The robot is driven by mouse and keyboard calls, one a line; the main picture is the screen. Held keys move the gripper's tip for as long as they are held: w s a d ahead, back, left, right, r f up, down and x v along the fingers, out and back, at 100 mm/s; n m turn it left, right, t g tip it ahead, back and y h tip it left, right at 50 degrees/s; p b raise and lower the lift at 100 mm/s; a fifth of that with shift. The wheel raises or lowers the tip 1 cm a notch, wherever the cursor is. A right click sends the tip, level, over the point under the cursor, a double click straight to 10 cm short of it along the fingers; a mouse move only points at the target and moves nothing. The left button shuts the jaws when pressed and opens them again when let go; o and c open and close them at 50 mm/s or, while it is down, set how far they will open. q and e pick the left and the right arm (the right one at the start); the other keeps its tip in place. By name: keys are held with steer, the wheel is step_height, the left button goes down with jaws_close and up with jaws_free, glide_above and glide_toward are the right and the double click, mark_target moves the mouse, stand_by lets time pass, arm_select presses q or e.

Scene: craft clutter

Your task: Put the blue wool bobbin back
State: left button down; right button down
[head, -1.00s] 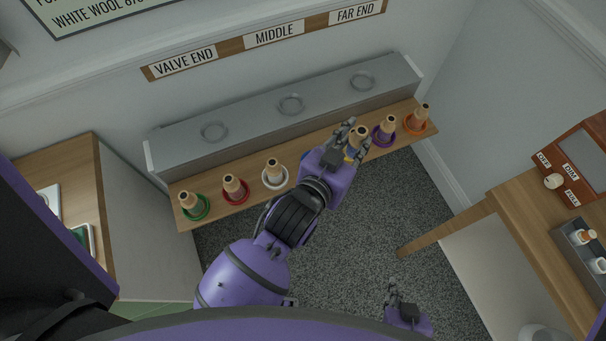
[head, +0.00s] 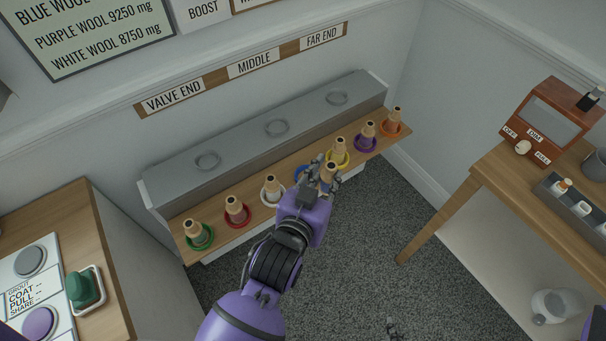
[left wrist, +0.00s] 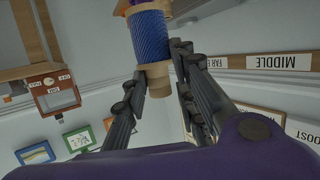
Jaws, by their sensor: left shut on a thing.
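My left gripper (head: 318,176) is shut on the blue wool bobbin (head: 328,177) and holds it in front of the shelf. In the left wrist view, the blue wool (left wrist: 150,36) and the wooden ends of the bobbin show between the fingers. A blue ring (head: 299,173) on the wooden shelf (head: 252,202) is partly hidden behind the gripper, between the white-ringed and yellow-ringed bobbins. Only a small dark tip of my right gripper (head: 393,325) shows at the bottom edge of the head view.
Bobbins stand in the green (head: 201,238), red (head: 237,217), white (head: 272,191), yellow (head: 338,157), purple (head: 366,141) and orange (head: 393,128) rings. The yellow-ringed one is very close to the held bobbin. A grey ledge (head: 240,147) rises behind the shelf. Carpet in front is clear.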

arm_select(q)
steer(key=w+a+f, duration=0.1)
steer(key=w+f, duration=0.2)
steer(key=f, duration=0.1)
steer(key=w+a+f, duration=0.2)
steer(key=w+f, duration=0.2)
steer(key=w+a+f+b, duration=0.1)
steer(key=w+a+f, duration=0.1)
steer(key=w+f, duration=0.1)
steer(key=shift+w+a+f, duration=0.2)
steer(key=shift+w+f, duration=0.2)
steer(key=shift+w, duration=0.05)
steer(key=shift+f, duration=0.2)
arm_select(e)
steer(key=shift+s+f, duration=0.1)
steer(key=shift+f, duration=0.45)
arm_select(q)
steer(key=shift+f, duration=0.1)
steer(key=c, duration=1.8)
jaws_free()
steer(key=shift+f, duration=0.1)
steer(key=shift+c, duration=0.2)
steer(key=shift+o, duration=0.8)
